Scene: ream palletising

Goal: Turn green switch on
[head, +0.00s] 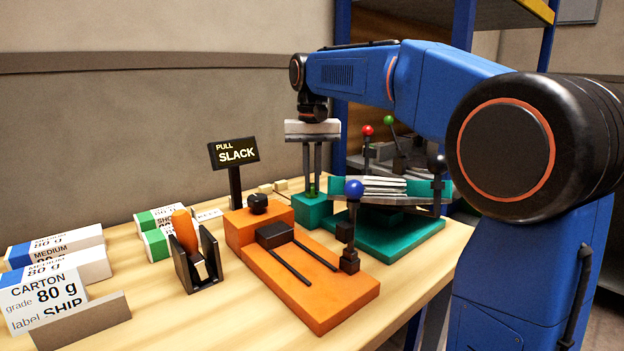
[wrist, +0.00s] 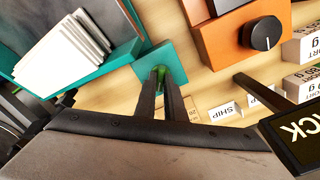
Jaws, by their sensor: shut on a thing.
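The green switch (wrist: 159,71) stands on a small teal box on the table. My gripper (head: 312,188) points straight down over that box (head: 311,212), and its two fingers are shut on the switch. In the wrist view my gripper (wrist: 160,78) has the green switch between its fingertips. The fingers hide most of the switch, so its on or off position cannot be told.
A teal stand with a paper-filled tray (head: 384,187) and a blue-knobbed lever (head: 354,190) are close by on the right. An orange unit (head: 310,285) is in front. The SLACK sign (head: 235,152) stands left. Cartons fill the table's left side.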

